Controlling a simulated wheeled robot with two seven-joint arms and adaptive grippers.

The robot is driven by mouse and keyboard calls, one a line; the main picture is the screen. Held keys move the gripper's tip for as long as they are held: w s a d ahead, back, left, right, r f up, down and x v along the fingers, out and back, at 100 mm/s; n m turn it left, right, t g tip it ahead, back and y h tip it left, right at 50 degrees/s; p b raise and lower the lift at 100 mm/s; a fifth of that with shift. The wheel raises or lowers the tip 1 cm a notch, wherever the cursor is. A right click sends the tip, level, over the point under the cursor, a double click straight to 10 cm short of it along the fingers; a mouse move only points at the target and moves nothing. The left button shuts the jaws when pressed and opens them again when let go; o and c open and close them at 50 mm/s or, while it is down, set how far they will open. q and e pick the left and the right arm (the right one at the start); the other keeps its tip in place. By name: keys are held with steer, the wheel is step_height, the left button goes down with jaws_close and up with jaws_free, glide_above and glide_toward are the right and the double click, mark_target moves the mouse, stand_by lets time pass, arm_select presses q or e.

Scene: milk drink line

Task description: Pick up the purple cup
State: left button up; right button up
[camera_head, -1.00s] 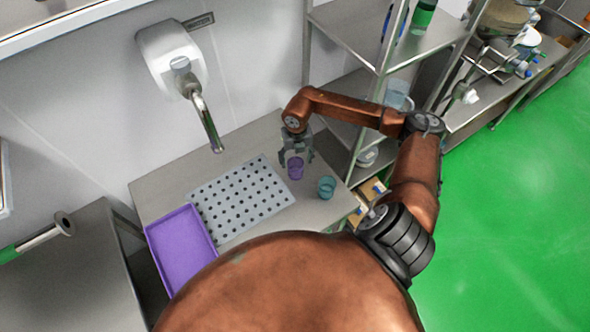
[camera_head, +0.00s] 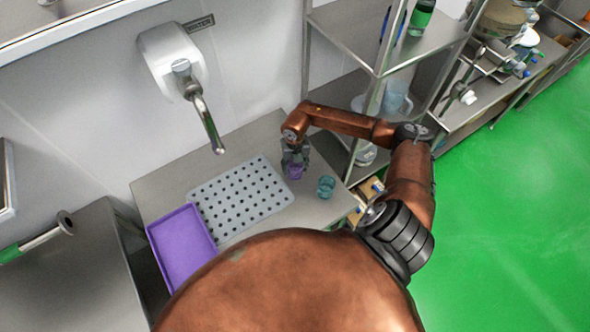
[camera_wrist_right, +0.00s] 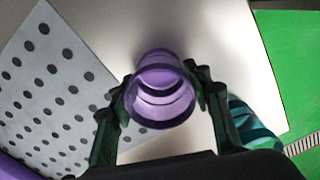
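The purple cup (camera_head: 295,172) stands upright on the steel table, right of the perforated mat. My right gripper (camera_head: 295,165) is lowered over it from above. In the right wrist view the purple cup (camera_wrist_right: 162,90) sits between the two dark fingers (camera_wrist_right: 162,92), one on each side. The fingers look open around the cup; whether either one touches it is hard to tell. A teal cup (camera_head: 326,186) stands to the right, and in the right wrist view it is partly hidden behind the right finger. My left gripper is not in view.
The grey perforated mat (camera_head: 240,197) lies left of the cup, with a purple tray (camera_head: 181,246) further left. A faucet (camera_head: 203,115) reaches over the table from the wall. Steel shelves (camera_head: 345,35) stand behind on the right. The table's right edge is close to the teal cup.

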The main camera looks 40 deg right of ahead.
steer(key=c, duration=0.6)
steer(key=shift+o, duration=0.2)
